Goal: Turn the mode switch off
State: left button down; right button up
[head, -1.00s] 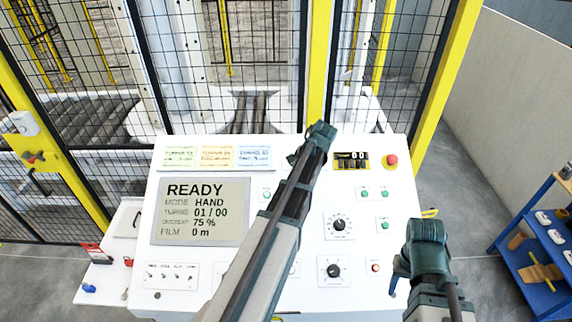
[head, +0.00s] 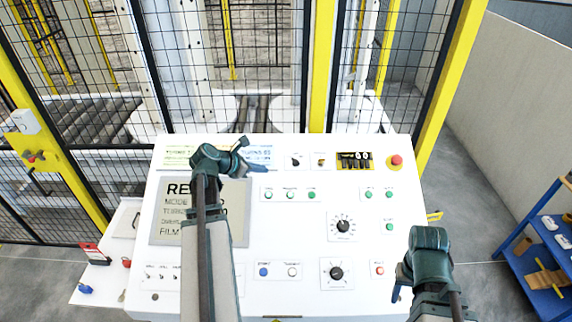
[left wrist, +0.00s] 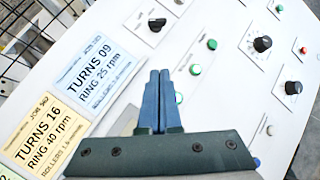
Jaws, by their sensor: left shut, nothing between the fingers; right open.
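On the white sloping console, a small black selector knob (head: 295,160) sits on a white plate in the top row, right of the job cards; it also shows in the left wrist view (left wrist: 156,24). Its label is too small to read, so I cannot tell whether it is the mode switch or its setting. My left gripper (head: 264,168) is left of this knob, over the cards' right end, apart from it. Its blue fingers (left wrist: 159,74) are shut and empty. My right gripper (head: 396,293) is at the console's lower right edge, its fingers barely visible.
Green buttons and two black dials (head: 343,226) lie below. My left arm partly covers the screen (head: 170,230). Mesh fencing stands behind.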

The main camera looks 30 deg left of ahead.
aim_at(293, 163)
pick_arm(q)
jog(key=shift+n, duration=0.6)
jog(key=b+x, duration=0.2)
jog(key=x, duration=0.1)
jog(key=b+x, duration=0.2)
jog(key=x, duration=0.1)
jog(key=b+x, duration=0.2)
jog(key=x, duration=0.1)
jog(key=shift+w+a+f, duration=0.1)
jog(key=shift+w+a, duration=0.15)
jog(key=w, duration=0.1)
jog(key=w+r, duration=0.1)
jog(key=w+p, duration=0.1)
jog(key=shift+d+r, duration=0.15)
jog(key=shift+d, duration=0.25)
jog(key=shift+w+d+r, duration=0.1)
jog(key=shift+w+d, duration=0.1)
jog(key=shift+w, duration=0.3)
